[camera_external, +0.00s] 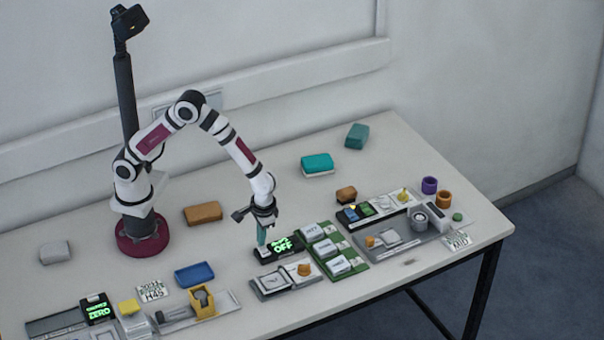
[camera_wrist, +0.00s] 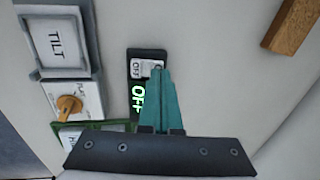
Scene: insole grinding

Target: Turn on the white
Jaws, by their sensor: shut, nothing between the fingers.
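A small black unit (camera_external: 282,247) bears a lit green display reading OFF (camera_wrist: 139,98) and a white switch (camera_wrist: 139,69) marked OFF at one end. The switch also shows in the external view (camera_external: 263,254). My gripper (camera_external: 262,242) points down with its teal fingers shut and empty. In the wrist view the fingertips (camera_wrist: 159,72) lie over the right part of the white switch and hide some of it. I cannot tell whether they touch it.
A grey unit with a TILT panel (camera_wrist: 57,42) and an orange knob (camera_wrist: 69,107) lies beside the black unit. A green board with white switches (camera_external: 334,250) is to the right. A brown block (camera_external: 202,214) and a blue block (camera_external: 194,274) lie to the left.

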